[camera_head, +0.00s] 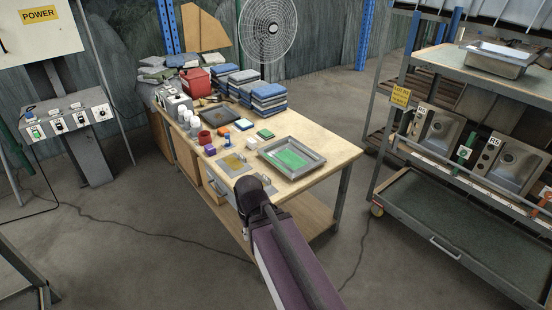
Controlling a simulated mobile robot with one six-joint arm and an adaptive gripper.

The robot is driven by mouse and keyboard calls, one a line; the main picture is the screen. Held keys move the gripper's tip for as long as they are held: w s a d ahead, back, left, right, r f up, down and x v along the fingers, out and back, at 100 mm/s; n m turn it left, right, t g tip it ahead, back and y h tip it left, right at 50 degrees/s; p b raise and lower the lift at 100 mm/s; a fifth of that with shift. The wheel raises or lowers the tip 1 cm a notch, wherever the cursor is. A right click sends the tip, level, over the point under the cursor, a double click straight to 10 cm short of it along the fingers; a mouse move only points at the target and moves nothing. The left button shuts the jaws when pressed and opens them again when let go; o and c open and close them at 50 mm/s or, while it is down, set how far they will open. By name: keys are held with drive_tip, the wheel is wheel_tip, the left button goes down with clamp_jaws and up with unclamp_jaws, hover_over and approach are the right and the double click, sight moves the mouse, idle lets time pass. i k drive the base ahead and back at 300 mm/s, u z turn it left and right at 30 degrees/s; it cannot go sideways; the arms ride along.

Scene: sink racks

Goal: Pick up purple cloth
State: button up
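A small purple item (210,150) lies on the wooden workbench (318,150), just in front of a dark red round item. It is the only clearly purple thing on the bench; it is too small to tell whether it is folded cloth or a block. My arm (285,255) rises from the bottom edge and ends in a dark joint near the bench's front edge, right of and nearer than the purple item. I cannot make out any gripper fingers.
A metal tray with a green sheet (290,158), a dark red item (204,137), a white block (251,144), and stacked blue and grey cloths (268,97) crowd the bench. A red bin (196,81) stands behind.

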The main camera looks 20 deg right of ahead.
sight(210, 151)
drive_tip(key=z, duration=0.2)
drive_tip(key=i, duration=1.75)
drive_tip(key=u, duration=0.3)
